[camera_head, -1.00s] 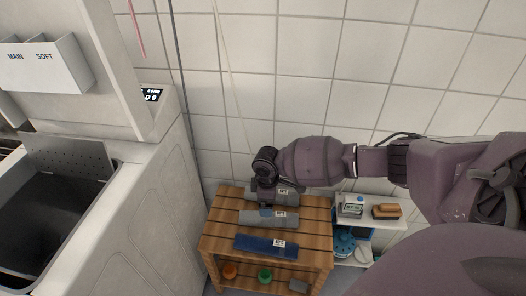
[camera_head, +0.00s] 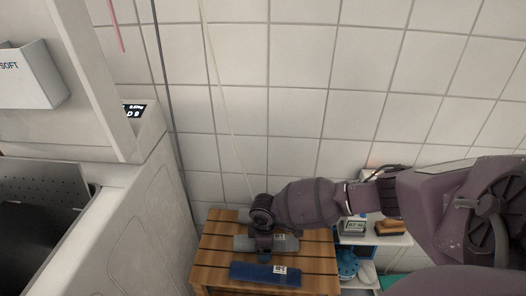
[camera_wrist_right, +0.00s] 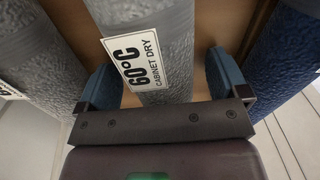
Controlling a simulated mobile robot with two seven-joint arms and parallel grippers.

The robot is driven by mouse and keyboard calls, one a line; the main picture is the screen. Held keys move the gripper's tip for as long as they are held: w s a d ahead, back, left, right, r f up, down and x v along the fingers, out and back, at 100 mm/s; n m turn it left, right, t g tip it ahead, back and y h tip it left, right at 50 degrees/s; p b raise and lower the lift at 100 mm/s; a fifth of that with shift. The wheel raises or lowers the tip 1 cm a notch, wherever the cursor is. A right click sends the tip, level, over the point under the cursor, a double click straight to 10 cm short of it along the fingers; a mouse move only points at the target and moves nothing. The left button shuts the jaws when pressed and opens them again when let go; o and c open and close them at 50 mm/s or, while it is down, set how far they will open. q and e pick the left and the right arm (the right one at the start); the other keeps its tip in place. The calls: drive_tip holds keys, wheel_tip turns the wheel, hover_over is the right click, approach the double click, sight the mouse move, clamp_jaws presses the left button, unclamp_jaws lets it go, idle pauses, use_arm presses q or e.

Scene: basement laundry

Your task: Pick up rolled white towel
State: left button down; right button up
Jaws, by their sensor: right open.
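A rolled towel with a white "60°C CABINET DRY" label (camera_wrist_right: 165,82) lies on the wooden bench; it looks light grey, and it also shows in the head view (camera_head: 288,244). My right gripper (camera_wrist_right: 163,85) is open, one blue-padded finger on each side of this roll. I cannot tell whether the pads touch it. A rolled dark blue towel (camera_head: 262,274) lies nearer the front of the bench, at the right in the wrist view (camera_wrist_right: 290,60). My left gripper is out of view.
The slatted wooden bench (camera_head: 215,262) stands against the tiled wall. A white washing machine (camera_head: 150,220) is close on its left. A small white shelf (camera_head: 400,240) with a brown brush (camera_head: 389,227) and a small display device (camera_head: 353,226) is on its right.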

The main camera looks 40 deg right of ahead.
drive_tip(key=shift+w, duration=0.1)
drive_tip(key=c, duration=1.1)
drive_tip(key=shift+r, duration=0.15)
